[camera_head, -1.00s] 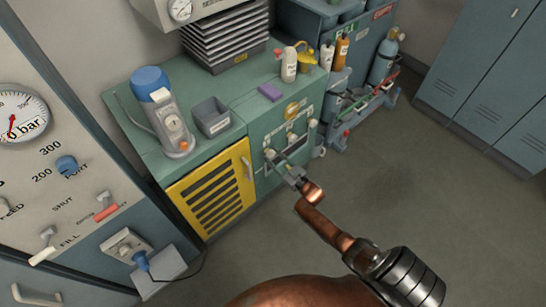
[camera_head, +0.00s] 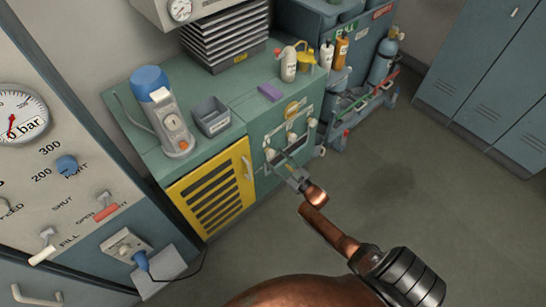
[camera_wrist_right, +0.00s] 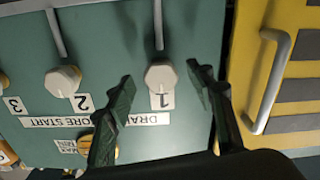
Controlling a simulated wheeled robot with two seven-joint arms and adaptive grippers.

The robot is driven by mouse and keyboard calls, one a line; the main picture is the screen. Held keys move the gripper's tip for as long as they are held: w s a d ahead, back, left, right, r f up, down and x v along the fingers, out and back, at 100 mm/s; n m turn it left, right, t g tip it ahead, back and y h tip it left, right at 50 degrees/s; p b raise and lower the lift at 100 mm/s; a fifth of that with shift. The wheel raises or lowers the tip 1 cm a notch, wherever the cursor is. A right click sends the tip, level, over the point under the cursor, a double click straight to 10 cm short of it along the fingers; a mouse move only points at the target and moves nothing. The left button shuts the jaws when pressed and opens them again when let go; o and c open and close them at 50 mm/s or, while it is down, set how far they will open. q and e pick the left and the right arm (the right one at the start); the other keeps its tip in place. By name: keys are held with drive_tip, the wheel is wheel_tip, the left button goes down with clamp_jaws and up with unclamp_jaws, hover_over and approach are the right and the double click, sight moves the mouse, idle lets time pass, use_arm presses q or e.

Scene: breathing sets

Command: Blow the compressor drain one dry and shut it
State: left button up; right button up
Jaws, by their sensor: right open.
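The drain one knob (camera_wrist_right: 160,77) is a pale knob on a green panel, above a "1" label that reads upside down in the right wrist view. In the head view the same knob (camera_head: 270,154) is the one nearest the yellow louvred door. My right gripper (camera_wrist_right: 160,70) is open, with one dark finger on each side of the knob in the picture. No contact shows, and I cannot tell how far the fingertips reach around it. In the head view the right gripper (camera_head: 290,170) is just in front of the panel. My left gripper is out of view.
Knob 2 (camera_wrist_right: 63,79) is beside knob 1, with knob 3 partly cut off. The yellow door's handle (camera_wrist_right: 272,80) projects close to the right finger in the wrist view. Bottles and a purple block (camera_head: 270,92) are on the bench. The floor to the right is clear.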

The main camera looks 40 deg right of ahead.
drive_tip(key=s, duration=0.9)
drive_tip(key=shift+s+d, duration=0.4)
